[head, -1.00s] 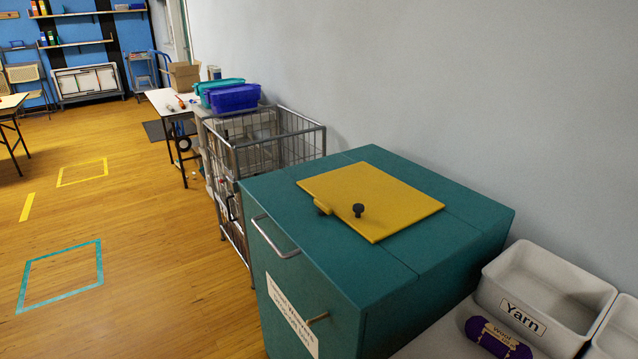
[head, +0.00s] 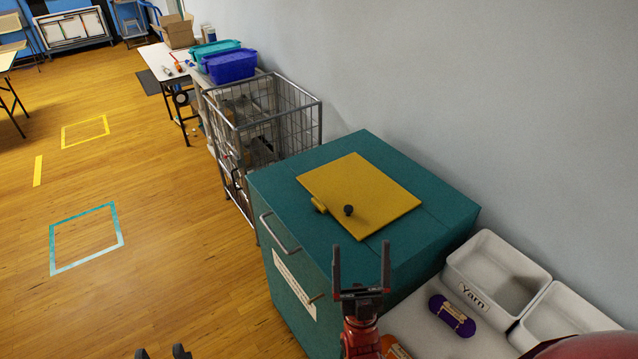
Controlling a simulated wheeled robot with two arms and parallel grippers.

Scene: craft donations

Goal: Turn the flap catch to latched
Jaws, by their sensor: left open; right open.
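The teal cabinet (head: 441,213) has a yellow flap (head: 375,187) lying flat on its top. A small yellow catch tab (head: 319,205) sits at the flap's near-left edge. A black knob (head: 348,210) stands on the flap beside it. I cannot tell from here which way the catch is turned. My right gripper (head: 361,246) is open and empty, fingers pointing up in the picture, in front of the cabinet's near edge and apart from the catch. My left gripper (head: 161,350) is open at the bottom edge, over the floor, mostly cut off.
A metal bar handle (head: 279,236) and a white label (head: 294,284) are on the cabinet's front. A white Yarn bin (head: 496,272) and a purple yarn ball (head: 452,316) lie to the right. A wire cage cart (head: 264,115) stands behind.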

